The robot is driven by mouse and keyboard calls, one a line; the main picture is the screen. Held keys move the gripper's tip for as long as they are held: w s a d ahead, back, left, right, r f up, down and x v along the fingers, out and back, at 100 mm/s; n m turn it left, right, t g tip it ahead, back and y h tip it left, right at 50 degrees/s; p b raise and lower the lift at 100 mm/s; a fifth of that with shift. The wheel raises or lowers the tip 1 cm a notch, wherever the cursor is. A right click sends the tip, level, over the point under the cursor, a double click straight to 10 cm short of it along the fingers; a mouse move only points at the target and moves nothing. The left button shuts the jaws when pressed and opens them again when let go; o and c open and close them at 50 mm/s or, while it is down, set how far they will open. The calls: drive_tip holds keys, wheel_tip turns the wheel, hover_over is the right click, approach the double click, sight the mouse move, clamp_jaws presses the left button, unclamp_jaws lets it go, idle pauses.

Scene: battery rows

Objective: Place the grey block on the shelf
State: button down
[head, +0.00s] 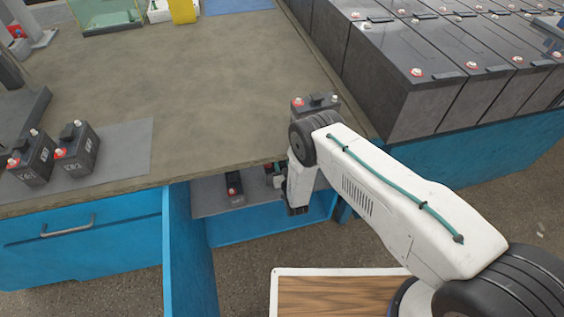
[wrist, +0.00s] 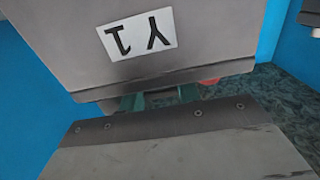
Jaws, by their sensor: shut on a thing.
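My gripper (head: 279,182) is at the front of the under-bench opening, partly behind my own wrist. In the wrist view its teal fingers (wrist: 160,97) are shut at the top of the grey block (wrist: 195,50). That block carries a white label reading Y1, upside down in this view. A red terminal shows beside the fingers. In the head view the block is mostly hidden by the bench edge and my arm. The grey shelf (head: 208,204) lies under the bench between blue walls. Whether the block touches it I cannot tell.
A dark battery (head: 234,187) stands on the shelf, left of my gripper. Another (head: 318,103) stands on the bench top (head: 210,90), behind my arm. Two labelled batteries (head: 76,149) stand on a grey mat at left. Rows of large batteries (head: 425,85) fill the right.

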drive_tip(key=c, duration=1)
unclamp_jaws()
drive_tip(key=shift+f, duration=0.1)
drive_tip(key=v, duration=1.2)
drive_tip(key=shift+r, duration=0.2)
